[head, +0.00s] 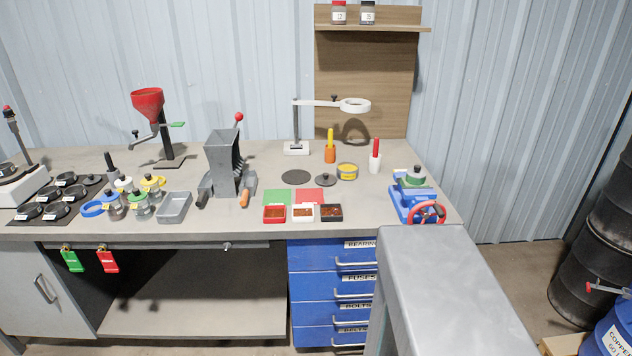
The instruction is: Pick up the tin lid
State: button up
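A dark grey round lid with a small knob (325,181) lies flat on the workbench, right of the middle; it looks like the tin lid. Just right of it stands a short round tin (347,174) with a yellow band or contents, apparently without a lid on it. A flat dark disc (296,177) lies to the left of the knobbed lid. My gripper is not in view.
A blue vice (413,200) is at right.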

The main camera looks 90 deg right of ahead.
aim_at(325, 179)
jog(key=u, duration=0.05)
jog(key=i, duration=0.9)
jog(key=u, duration=0.55)
jog(key=k, duration=0.15)
jog(key=z, duration=2.8)
jog(key=i, duration=0.5)
jog(key=z, duration=0.05)
